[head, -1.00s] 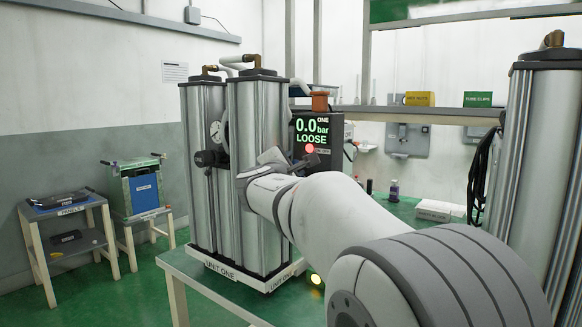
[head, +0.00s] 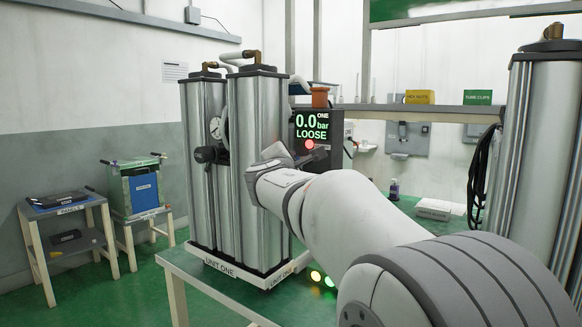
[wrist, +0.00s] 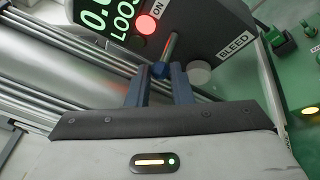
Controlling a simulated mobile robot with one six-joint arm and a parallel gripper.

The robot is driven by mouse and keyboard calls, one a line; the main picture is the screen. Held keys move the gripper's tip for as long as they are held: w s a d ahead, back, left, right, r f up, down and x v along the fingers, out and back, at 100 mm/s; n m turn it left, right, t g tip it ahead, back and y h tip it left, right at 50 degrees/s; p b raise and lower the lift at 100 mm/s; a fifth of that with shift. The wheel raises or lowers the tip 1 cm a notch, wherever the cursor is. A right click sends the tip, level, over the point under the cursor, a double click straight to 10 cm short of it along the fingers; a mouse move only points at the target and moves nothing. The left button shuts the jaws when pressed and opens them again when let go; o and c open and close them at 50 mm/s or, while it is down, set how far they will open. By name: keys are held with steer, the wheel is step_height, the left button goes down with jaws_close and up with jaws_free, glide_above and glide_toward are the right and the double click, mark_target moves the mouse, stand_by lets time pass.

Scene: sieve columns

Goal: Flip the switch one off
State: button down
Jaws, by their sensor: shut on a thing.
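The control panel of unit one (head: 321,128) reads "ONE 0.0 bar LOOSE" in green. A lit red lamp (head: 309,145) sits under the display; in the wrist view the lamp (wrist: 146,25) has "ON" beside it. Switch one's lever (wrist: 169,46), a short metal toggle with a blue end, sticks out beside the lamp. My gripper (wrist: 159,73) is shut on the lever's blue end between its two fingers. In the head view my gripper (head: 277,152) is in front of the panel, and it and my arm hide the switch.
Two silver columns (head: 254,170) with a gauge and black knob stand left of the panel on the unit one base. A pale round knob (wrist: 199,73) sits near the "BLEED" label. Green and yellow lights glow below. Another column (head: 545,120) stands at right.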

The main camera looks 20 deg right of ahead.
steer(key=s+d+n+y, duration=0.1)
steer(key=d+n+y, duration=0.1)
steer(key=n+y, duration=0.3)
steer(key=s+d+n+t+y+b, duration=0.1)
steer(key=s+d+n+y, duration=0.1)
steer(key=n+y, duration=0.4)
steer(key=shift+s+d+t+y, duration=0.3)
steer(key=shift+d+y, duration=0.1)
steer(key=shift+y, duration=2.5)
steer(key=shift+f, duration=0.1)
steer(key=c, duration=1.3)
jaws_free()
steer(key=shift+s, duration=0.1)
